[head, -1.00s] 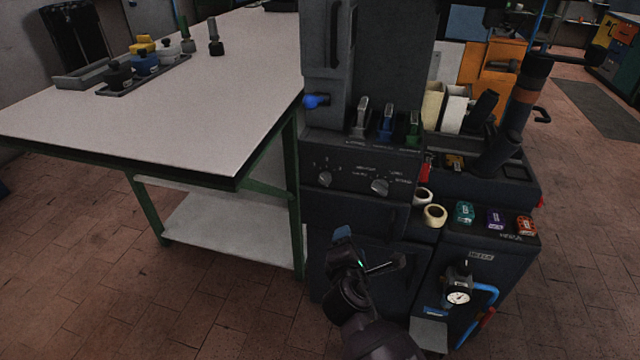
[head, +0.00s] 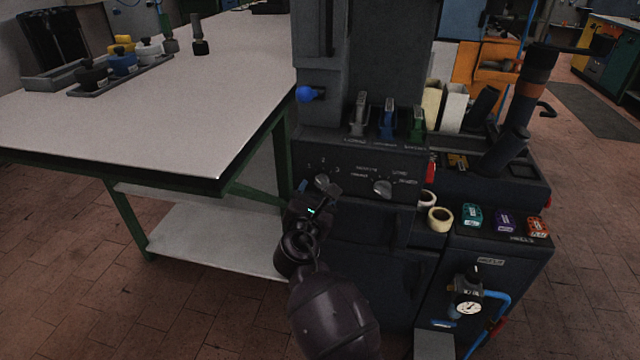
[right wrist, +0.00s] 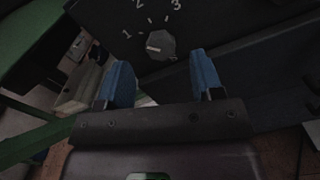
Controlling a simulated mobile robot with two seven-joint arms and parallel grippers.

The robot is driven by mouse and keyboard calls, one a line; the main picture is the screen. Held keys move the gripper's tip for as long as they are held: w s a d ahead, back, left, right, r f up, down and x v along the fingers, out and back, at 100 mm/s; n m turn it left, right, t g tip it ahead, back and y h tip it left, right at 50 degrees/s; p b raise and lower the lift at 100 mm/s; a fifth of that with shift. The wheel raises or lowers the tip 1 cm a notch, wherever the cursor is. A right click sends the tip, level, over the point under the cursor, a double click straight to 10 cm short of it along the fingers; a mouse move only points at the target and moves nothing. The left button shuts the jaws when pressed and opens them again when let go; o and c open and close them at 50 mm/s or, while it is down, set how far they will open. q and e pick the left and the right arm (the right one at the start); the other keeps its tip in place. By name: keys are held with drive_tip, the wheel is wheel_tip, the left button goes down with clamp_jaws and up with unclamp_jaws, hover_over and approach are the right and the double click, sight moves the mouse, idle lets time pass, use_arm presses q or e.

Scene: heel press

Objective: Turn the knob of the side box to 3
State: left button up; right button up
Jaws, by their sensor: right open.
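The side box (head: 345,160) is the dark box on the front of the machine. Its left knob (head: 322,181) is grey, with the marks 1, 2 and 3 around it. In the right wrist view the knob (right wrist: 161,45) lies beyond my fingertips, with a pale mark at its lower left; I cannot tell exactly which number it points to. My right gripper (head: 317,191) is open, just in front of and below the knob, and partly covers it in the head view. Its blue fingers (right wrist: 163,75) stand apart with nothing between them. My left gripper is not in view.
A second knob (head: 382,188) sits right of the first. Three levers (head: 388,120) stand above, and a blue ball handle (head: 311,94) is at the upper left. The white-topped table (head: 190,110) is close on the left. Tape rolls (head: 440,219) lie at the right.

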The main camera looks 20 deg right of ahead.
sight(321, 182)
drive_tip(key=x, duration=0.3)
drive_tip(key=shift+w+d+f+b, duration=0.15)
drive_tip(key=shift+w+d+b, duration=0.05)
drive_tip(key=shift+w+b, duration=0.1)
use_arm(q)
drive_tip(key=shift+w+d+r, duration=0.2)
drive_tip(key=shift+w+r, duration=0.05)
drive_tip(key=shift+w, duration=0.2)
use_arm(e)
drive_tip(key=shift+w+d, duration=0.3)
drive_tip(key=shift+w, duration=0.15)
drive_tip(key=shift+c, duration=0.2)
drive_tip(key=c, duration=0.9)
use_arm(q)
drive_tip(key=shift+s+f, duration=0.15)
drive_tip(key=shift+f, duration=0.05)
